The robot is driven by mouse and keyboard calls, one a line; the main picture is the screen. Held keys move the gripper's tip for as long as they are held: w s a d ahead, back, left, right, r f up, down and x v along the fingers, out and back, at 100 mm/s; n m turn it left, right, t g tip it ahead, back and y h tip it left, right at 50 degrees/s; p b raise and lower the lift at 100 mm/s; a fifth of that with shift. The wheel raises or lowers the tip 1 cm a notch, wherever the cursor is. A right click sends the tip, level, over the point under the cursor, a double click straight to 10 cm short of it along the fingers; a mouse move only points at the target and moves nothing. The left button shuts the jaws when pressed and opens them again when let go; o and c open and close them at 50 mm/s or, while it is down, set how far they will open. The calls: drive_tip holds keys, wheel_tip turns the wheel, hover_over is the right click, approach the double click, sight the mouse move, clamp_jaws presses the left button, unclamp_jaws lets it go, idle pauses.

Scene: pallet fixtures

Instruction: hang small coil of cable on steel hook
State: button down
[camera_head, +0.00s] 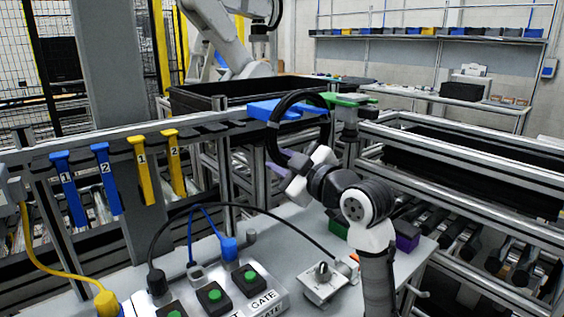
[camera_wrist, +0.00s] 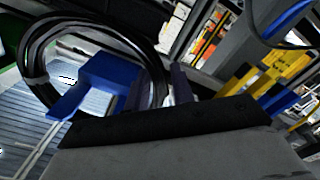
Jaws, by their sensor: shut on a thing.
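A small coil of black cable (camera_head: 271,128) stands upright as a ring above the front bench, in front of the rear rail. It also fills the upper left of the wrist view (camera_wrist: 100,28), with a pale tie on its left side. My gripper (camera_head: 297,172) is shut on the coil's lower part; the coil partly hides the jaws. In the wrist view, my dark jaws (camera_wrist: 178,88) sit beside the coil's right-hand strands. A blue bracket-like piece (camera_head: 263,108) shows behind the coil and also in the wrist view (camera_wrist: 112,78). I cannot clearly pick out the steel hook.
Numbered blue hangers (camera_head: 104,178) and yellow hangers (camera_head: 142,170) hang on the rail at left. A green piece (camera_head: 350,99) is at the rail's right. The bench holds a button box (camera_head: 270,303) and looping cables. A black bin (camera_head: 195,98) is behind, roller conveyors right.

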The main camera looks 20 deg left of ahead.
drive_tip(key=shift+r, duration=0.15)
drive_tip(key=r+v, duration=0.1)
drive_tip(key=v, duration=0.8)
drive_tip(key=shift+r, duration=0.3)
idle(1.0)
idle(1.1)
